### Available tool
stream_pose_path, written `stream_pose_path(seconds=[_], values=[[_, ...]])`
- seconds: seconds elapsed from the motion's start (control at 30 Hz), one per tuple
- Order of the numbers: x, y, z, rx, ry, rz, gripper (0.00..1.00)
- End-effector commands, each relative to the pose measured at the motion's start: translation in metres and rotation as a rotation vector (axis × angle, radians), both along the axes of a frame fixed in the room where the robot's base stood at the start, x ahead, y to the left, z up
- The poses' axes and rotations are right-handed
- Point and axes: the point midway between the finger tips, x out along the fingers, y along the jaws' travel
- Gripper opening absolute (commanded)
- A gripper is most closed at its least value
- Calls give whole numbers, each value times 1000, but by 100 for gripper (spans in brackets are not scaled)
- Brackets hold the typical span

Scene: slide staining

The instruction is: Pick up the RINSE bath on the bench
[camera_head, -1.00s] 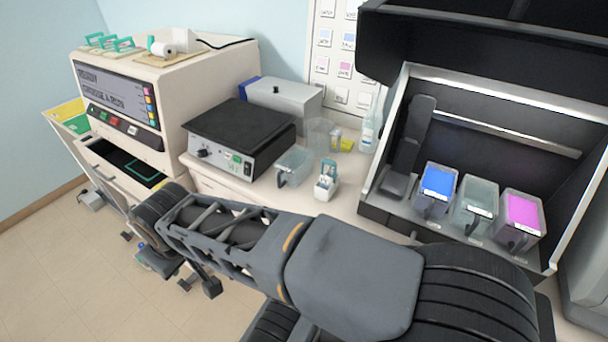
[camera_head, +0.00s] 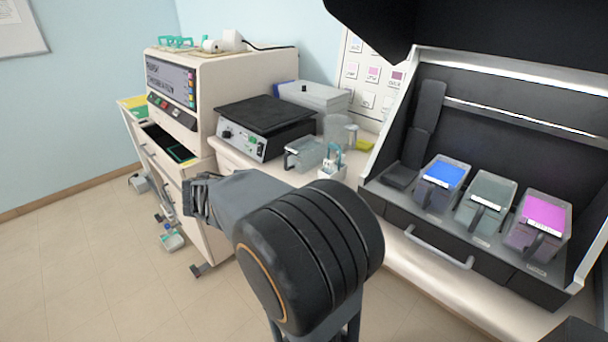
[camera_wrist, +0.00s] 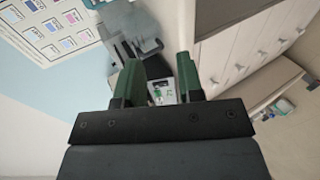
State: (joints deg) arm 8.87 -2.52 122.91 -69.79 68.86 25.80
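I cannot make out the bath in the wrist view.
A hotplate (camera_head: 262,126) stands behind the bath to the left. A white rack (camera_head: 332,166) is close on its right, with a beaker (camera_head: 338,130) behind. A dark hood (camera_head: 480,245) at right holds blue, clear and magenta baths.

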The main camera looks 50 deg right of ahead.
Motion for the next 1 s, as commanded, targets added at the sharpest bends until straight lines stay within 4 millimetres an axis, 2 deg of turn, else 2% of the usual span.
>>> stream_pose_path(seconds=[0.03,0.2,0.33,0.8,1.0], values=[[12,-13,-17,-84,12,1,35],[45,-40,-20,-328,14,33,35],[61,-50,-19,-431,8,59,35],[74,-123,-16,-481,4,73,35],[75,-136,-16,-480,4,75,35]])
